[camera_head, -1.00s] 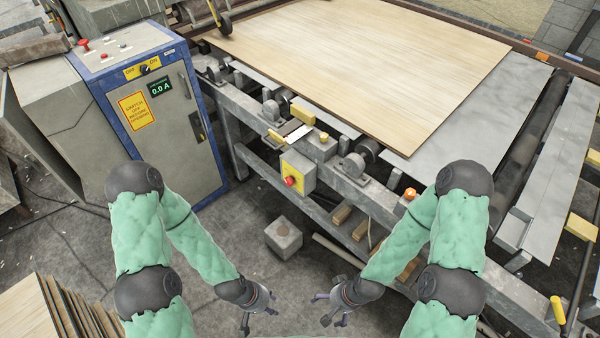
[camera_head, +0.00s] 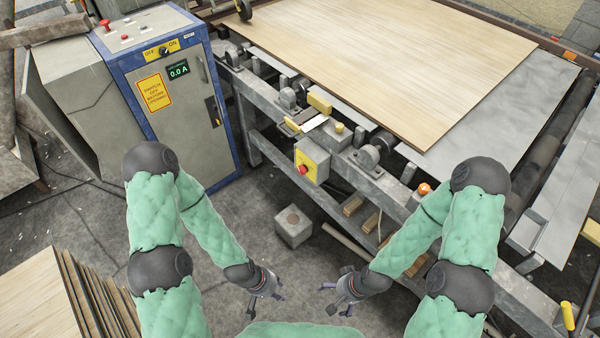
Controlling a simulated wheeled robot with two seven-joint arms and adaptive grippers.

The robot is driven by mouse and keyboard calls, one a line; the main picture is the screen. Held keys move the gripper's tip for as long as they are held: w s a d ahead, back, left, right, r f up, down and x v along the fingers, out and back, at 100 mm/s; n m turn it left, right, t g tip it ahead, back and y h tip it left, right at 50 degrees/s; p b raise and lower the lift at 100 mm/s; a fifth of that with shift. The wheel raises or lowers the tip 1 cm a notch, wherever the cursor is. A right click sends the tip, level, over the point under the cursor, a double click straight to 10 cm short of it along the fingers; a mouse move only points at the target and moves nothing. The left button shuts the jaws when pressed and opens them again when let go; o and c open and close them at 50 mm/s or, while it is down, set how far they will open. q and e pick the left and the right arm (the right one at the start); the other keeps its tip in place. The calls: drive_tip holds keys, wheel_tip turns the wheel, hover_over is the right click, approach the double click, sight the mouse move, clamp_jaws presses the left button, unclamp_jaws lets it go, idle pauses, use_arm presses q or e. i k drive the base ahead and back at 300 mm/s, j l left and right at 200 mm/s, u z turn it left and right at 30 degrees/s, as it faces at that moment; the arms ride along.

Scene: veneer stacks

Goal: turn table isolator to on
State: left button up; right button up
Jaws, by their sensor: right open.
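The isolator is a black rotary knob (camera_head: 163,50) on a yellow OFF/ON plate (camera_head: 174,44), high on the front of a grey cabinet with blue edges (camera_head: 187,115). The knob is too small to tell which way it points. A green display (camera_head: 178,71) below it reads 0.0 A. My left gripper (camera_head: 266,304) is open and empty, low in the view, well below and right of the cabinet. My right gripper (camera_head: 331,300) is open and empty beside it, to the right. Both are far from the knob.
A yellow warning sign (camera_head: 155,93) is on the cabinet door. The roller table frame (camera_head: 262,108) bears a wide veneer sheet (camera_head: 390,60) and a yellow box with a red button (camera_head: 311,162). A concrete block (camera_head: 293,226) lies on the floor. Veneer stacks (camera_head: 40,300) stand lower left.

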sight(302, 169)
drive_tip(key=i+l+z, duration=0.1)
drive_tip(key=z, duration=0.25)
drive_tip(key=i+z, duration=0.4)
drive_tip(key=k, duration=0.05)
